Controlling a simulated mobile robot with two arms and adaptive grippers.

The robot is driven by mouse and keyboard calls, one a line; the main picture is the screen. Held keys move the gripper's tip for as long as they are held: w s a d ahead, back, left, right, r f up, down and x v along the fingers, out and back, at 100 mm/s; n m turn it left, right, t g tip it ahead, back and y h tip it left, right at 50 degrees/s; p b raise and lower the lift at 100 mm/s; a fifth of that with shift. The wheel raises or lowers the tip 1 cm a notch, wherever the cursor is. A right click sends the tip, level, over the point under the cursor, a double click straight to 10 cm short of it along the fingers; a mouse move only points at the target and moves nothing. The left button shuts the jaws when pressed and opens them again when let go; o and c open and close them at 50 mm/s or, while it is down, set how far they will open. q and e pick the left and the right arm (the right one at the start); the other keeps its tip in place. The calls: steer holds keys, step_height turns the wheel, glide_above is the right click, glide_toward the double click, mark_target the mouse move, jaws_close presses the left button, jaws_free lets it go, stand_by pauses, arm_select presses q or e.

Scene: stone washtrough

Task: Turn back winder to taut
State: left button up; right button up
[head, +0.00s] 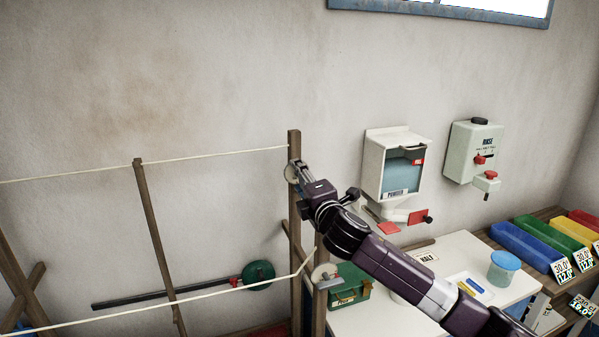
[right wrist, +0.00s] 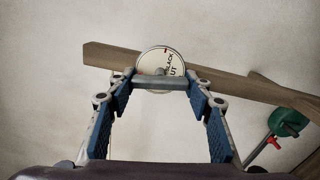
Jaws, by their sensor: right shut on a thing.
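The back winder is a round pale dial (right wrist: 160,62) on a wooden post (head: 294,225). It carries printed words, of which "LACK" and "UT" can be read, and a small red mark near its top edge. A grey crossbar handle lies across its lower part. My right gripper (right wrist: 160,86) is shut on this handle, with a blue-padded finger at each end. In the head view my right gripper (head: 297,172) covers much of the dial. A pale back line (head: 215,156) runs left from the post top and looks nearly straight. My left gripper is not in view.
A front winder (head: 325,276) sits lower, with a front line (head: 150,307) running left. A powder dispenser (head: 394,163) and a rinse dispenser (head: 474,152) hang on the wall.

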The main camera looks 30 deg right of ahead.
steer(key=n+p, duration=0.1)
steer(key=n, duration=0.2)
steer(key=shift+d+n, duration=0.1)
steer(key=shift+n, duration=0.3)
steer(key=n, duration=0.4)
steer(key=shift+n, duration=0.3)
steer(key=n, duration=0.4)
steer(key=shift+d, duration=0.15)
steer(key=n, duration=0.8)
steer(key=shift+s+d+n, duration=0.1)
steer(key=shift+n, duration=0.2)
steer(key=n, duration=0.4)
steer(key=shift+n, duration=0.3)
steer(key=n, duration=0.5)
steer(key=shift+d+r, duration=0.15)
steer(key=shift+n, duration=1.7)
